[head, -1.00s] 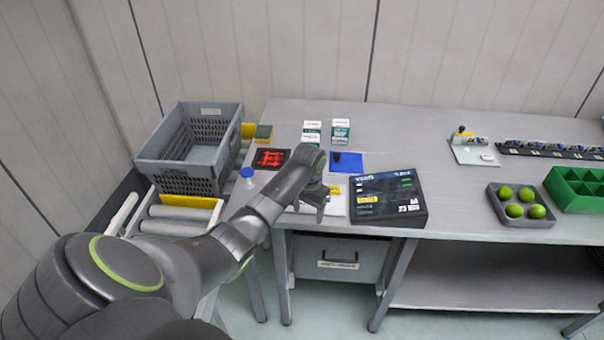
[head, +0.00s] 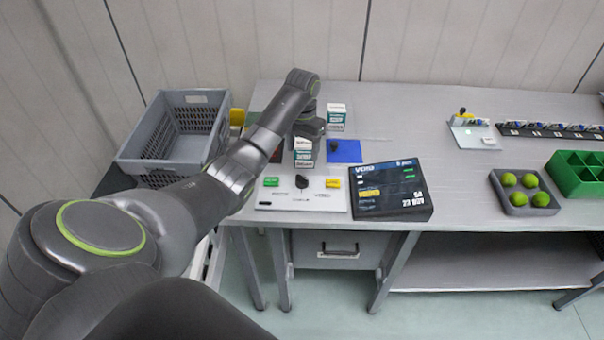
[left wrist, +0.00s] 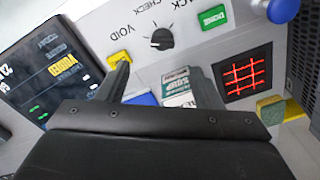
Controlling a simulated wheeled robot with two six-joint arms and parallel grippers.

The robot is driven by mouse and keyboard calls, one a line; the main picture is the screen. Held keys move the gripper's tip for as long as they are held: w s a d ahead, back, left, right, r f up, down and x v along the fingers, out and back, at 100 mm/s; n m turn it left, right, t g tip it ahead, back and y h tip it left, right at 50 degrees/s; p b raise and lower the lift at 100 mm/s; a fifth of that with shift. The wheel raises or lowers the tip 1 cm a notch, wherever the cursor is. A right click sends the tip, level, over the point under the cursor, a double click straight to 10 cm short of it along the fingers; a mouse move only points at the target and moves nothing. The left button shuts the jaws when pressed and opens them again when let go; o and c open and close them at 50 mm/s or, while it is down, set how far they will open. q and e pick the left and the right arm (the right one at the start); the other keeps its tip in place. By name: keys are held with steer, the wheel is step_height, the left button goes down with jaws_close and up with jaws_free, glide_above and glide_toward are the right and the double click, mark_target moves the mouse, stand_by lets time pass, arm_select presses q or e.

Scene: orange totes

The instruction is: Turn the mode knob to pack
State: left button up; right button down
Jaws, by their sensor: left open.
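The black mode knob (head: 301,181) stands on a white panel (head: 325,206) at the table's front edge. In the left wrist view the knob (left wrist: 162,39) is clear of my fingers, with the words VOID and CHECK beside it and a third word partly cut off. A pale mark shows on its left side; I cannot read its setting surely. A green button (head: 271,181) and a yellow button (head: 332,183) flank it. My left gripper (head: 309,130) is behind the panel, above the table, open and empty; its spread fingers also show in the left wrist view (left wrist: 162,86). My right gripper is out of view.
A dark screen (head: 390,192) stands right of the panel. A red-lit square (left wrist: 243,72) is near the gripper.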

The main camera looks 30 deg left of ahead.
mark_target(302, 177)
arm_select(q)
steer(key=f, duration=1.1)
steer(key=shift+w+a+f+p, duration=0.15)
steer(key=shift+a+f+p, duration=0.05)
steer(key=shift+a+p, duration=0.15)
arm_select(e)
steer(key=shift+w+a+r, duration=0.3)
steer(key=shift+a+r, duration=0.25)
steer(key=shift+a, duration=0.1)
arm_select(q)
steer(key=shift+d, duration=0.1)
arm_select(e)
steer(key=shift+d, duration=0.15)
arm_select(q)
steer(key=shift+c, duration=1)
steer(key=c, duration=0.8)
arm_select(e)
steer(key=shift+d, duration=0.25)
